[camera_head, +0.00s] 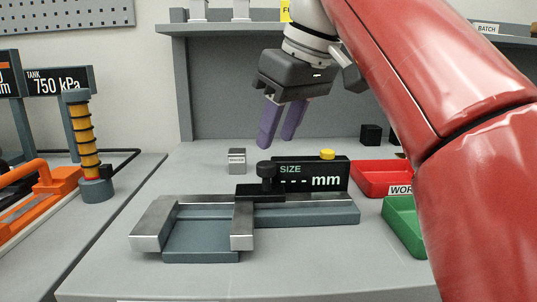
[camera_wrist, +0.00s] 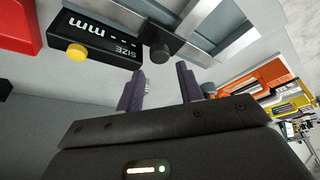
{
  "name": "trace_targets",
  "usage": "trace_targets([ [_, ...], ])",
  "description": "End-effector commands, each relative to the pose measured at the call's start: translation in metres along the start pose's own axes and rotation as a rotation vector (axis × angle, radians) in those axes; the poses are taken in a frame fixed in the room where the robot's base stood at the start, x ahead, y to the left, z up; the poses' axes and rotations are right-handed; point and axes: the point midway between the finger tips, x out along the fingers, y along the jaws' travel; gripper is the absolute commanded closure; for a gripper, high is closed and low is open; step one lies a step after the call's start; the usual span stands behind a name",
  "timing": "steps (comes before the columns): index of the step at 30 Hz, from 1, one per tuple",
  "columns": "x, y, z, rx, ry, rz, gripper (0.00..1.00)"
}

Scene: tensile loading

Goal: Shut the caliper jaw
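The caliper lies on the grey bench, with a fixed steel jaw (camera_head: 153,224) at the left and a sliding steel jaw (camera_head: 243,226) to its right. A wide empty gap separates the jaws. The sliding jaw's black carriage carries a black knob (camera_head: 266,171), which also shows in the wrist view (camera_wrist: 160,52). A black display (camera_head: 312,179) behind the caliper reads "SIZE --- mm". My gripper (camera_head: 277,141) has purple fingers pointing down, above the knob in the picture. In the wrist view its fingers (camera_wrist: 160,82) are apart and empty, with the knob beyond their tips.
A small metal block (camera_head: 237,161) stands behind the caliper. A yellow button (camera_head: 328,154) tops the display. Red (camera_head: 378,178) and green (camera_head: 400,222) trays lie at right, partly behind my arm. A small black block (camera_head: 371,134) stands further back. The front bench is clear.

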Motion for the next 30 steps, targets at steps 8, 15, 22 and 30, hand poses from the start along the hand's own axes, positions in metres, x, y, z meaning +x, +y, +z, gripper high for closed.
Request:
trace_targets([
  [8, 0.046, 0.000, 0.002, 0.001, 0.000, 0.000, 0.63],
  [15, 0.057, 0.000, 0.000, 0.001, 0.001, 0.001, 0.63],
  [22, 0.056, 0.000, 0.000, 0.001, 0.001, 0.001, 0.66],
  [30, 0.056, -0.001, 0.000, 0.001, 0.001, 0.001, 0.90],
])
